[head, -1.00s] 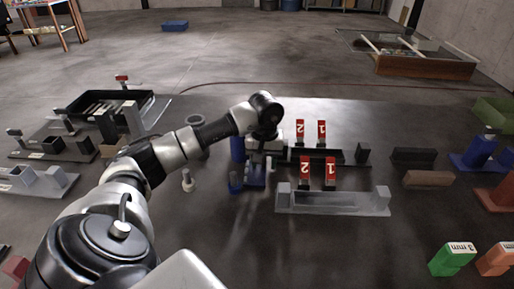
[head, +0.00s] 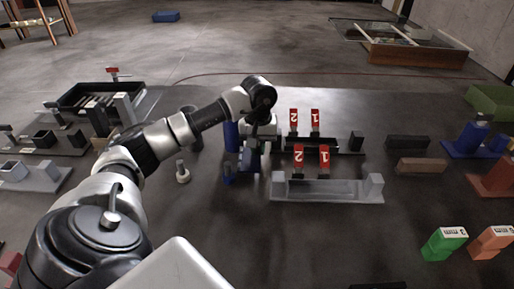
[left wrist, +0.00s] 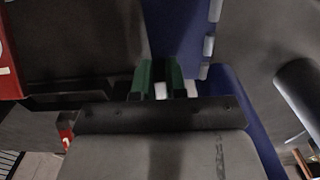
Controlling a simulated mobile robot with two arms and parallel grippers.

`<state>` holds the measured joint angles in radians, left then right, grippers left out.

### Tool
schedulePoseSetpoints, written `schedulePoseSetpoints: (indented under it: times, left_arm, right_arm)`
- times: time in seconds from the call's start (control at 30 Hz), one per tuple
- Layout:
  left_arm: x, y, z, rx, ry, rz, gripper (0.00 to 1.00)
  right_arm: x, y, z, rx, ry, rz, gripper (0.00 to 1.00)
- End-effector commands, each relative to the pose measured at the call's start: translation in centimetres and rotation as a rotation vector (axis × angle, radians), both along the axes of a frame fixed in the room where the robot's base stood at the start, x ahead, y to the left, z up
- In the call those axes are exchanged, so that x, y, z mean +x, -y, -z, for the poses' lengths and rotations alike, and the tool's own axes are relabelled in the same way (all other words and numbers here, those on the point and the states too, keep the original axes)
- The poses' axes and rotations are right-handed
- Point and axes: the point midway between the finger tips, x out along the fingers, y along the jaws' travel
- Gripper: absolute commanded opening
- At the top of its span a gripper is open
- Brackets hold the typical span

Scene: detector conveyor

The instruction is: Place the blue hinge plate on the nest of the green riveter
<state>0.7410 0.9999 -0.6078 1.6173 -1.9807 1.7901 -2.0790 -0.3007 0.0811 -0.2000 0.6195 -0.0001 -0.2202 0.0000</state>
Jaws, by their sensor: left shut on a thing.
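My left gripper (head: 257,138) is at the left end of the fixtures with red number tags. In the left wrist view its fingers (left wrist: 161,88) are close together, shut on the blue hinge plate (left wrist: 182,35), which reaches away from the fingertips. Light hinge knuckles line one edge of the plate. In the head view, blue parts crowd around the gripper and the plate's outline is hard to separate. A green thing (head: 490,102) at the right edge may be the green riveter; its nest cannot be made out. My right gripper is not in view.
A grey fixture (head: 328,192) lies just right of the gripper, with red tags (head: 324,157) behind it. A blue upright (head: 231,136) stands close to the left. Blue (head: 475,140) and orange-red stands are at right, green and orange blocks (head: 444,243) in front.

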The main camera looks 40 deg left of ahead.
Motion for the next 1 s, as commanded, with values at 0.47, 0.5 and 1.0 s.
schedulePoseSetpoints:
  times: [0.47, 0.5, 1.0]
  left_arm:
    - [1.1, 6.4, -6.6, -0.002, 0.006, 0.005, 0.00]
    - [1.2, 7.1, -7.0, -0.001, 0.005, 0.005, 0.00]
    - [1.8, 11.5, -9.7, 0.001, 0.001, -0.001, 0.00]
  right_arm:
    - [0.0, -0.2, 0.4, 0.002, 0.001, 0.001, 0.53]
    - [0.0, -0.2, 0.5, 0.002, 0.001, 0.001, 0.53]
    - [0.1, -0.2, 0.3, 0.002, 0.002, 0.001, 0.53]
